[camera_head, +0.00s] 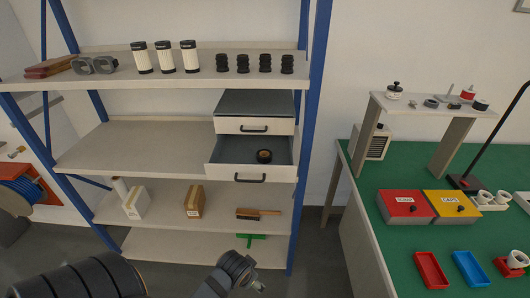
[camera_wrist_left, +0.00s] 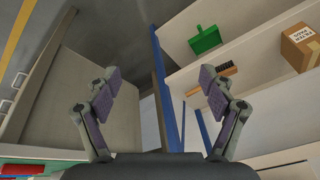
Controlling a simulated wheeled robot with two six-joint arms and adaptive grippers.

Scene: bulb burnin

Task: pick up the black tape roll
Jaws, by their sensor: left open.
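The black tape roll (camera_head: 264,156) lies in the open lower drawer (camera_head: 222,158) of the small cabinet on the blue-framed shelf. It looks like a dark ring with a brownish centre. My left gripper (camera_wrist_left: 160,92) is open and empty in the left wrist view, its two fingers spread apart. The tape roll is not seen in the left wrist view. My right gripper is in neither view.
The upper drawer (camera_head: 254,126) is closed above the open one. A brush (camera_head: 258,213), a brown box (camera_head: 195,202) and a green dustpan (camera_head: 251,238) sit on lower shelves. A blue post (camera_head: 311,130) stands right of the drawers. A green-topped bench (camera_head: 400,262) is further right.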

